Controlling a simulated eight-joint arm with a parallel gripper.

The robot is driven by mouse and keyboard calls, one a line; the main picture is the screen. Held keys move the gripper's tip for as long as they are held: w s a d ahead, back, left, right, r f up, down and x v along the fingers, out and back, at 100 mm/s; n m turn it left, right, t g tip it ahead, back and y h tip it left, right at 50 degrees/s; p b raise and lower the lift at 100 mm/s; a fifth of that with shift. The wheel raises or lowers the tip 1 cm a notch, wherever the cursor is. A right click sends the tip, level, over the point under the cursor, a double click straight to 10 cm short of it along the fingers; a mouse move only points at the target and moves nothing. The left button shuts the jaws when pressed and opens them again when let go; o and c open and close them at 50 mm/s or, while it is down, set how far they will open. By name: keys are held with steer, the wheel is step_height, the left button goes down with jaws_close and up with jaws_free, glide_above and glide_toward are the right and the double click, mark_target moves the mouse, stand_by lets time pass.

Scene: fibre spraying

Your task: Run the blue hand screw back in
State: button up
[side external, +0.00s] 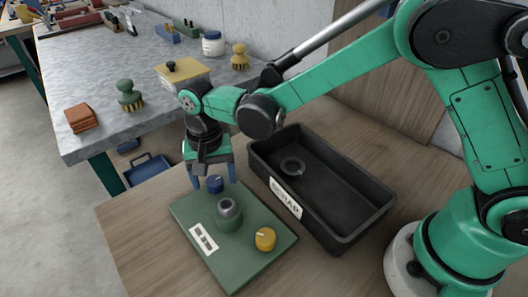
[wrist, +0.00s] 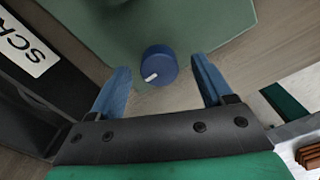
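The blue hand screw (side external: 215,184) stands at the far corner of the green plate (side external: 259,216). In the wrist view the blue hand screw (wrist: 159,65) is a round knob with a white mark, lying between and beyond my fingertips. My gripper (side external: 212,180) points down above that corner with its blue fingers apart. In the wrist view my gripper (wrist: 160,75) is open, with a gap on both sides of the knob. Whether the fingertips are level with the knob is hard to tell. The screw's thread is hidden.
On the plate are a grey-topped green fitting (side external: 229,212), a yellow knob (side external: 265,239) and a white label (side external: 203,239). A black scrap bin (side external: 345,210) holding a dark ring (side external: 292,167) stands close to the right. A grey bench (side external: 105,75) with brushes and a jar is behind.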

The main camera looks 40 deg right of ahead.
mark_target(215, 179)
steer(key=shift+r, duration=2.8)
steer(key=shift+d+r, duration=0.1)
steer(key=s+d+r+n+t, duration=0.2)
steer(key=s+d, duration=0.3)
steer(key=d, duration=0.3)
steer(key=s+d+r+n+t, duration=0.3)
steer(key=s+d+t, duration=0.2)
steer(key=d, duration=0.2)
steer(key=shift+d+r, duration=0.35)
steer(key=shift+n, duration=0.3)
